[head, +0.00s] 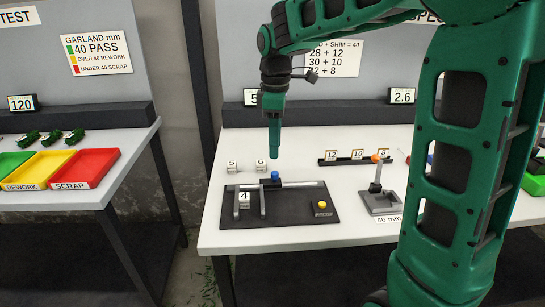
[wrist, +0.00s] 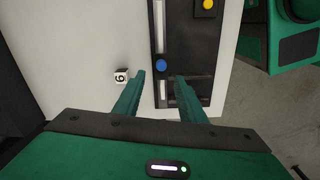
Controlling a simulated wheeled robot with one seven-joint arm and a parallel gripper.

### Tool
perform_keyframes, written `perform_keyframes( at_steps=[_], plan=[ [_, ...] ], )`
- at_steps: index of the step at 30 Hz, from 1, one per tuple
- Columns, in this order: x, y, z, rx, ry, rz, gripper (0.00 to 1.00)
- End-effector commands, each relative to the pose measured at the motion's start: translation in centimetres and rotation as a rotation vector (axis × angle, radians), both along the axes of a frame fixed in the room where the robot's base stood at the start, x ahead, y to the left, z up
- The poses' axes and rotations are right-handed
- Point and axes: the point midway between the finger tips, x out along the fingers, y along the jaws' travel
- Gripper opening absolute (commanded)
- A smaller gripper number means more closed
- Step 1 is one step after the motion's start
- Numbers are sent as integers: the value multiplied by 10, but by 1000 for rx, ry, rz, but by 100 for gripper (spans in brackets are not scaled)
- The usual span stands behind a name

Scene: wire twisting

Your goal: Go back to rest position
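My green gripper (head: 275,152) points down above the black fixture on the right-hand table. In the wrist view its two fingers (wrist: 159,76) are apart, with nothing seen held between them. The black fixture (head: 285,213) carries a pale rail, a blue knob (head: 275,174) on a dark slider, and a yellow button (head: 322,205). The blue knob also shows in the wrist view (wrist: 161,65), just beyond and between the fingertips. A white block marked 4 (head: 244,200) sits at the fixture's left end. The gap between fingertips and knob looks small.
White cubes marked 5 (head: 231,168) and 6 (head: 261,165) stand behind the fixture. A dark rack (head: 345,161) holds blocks 12, 10 and 8. Another table holds coloured trays (head: 85,168).

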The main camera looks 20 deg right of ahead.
Motion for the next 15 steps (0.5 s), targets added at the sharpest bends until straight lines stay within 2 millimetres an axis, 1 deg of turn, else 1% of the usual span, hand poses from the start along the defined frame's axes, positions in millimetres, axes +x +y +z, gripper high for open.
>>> perform_keyframes(
  at_steps=[1, 5, 15],
  plan=[
    [0, 0, 5, 0, -1, 0, 37],
    [0, 0, 11, 0, 0, 0, 37],
    [0, 0, 12, 0, 1, 0, 37]
  ],
)
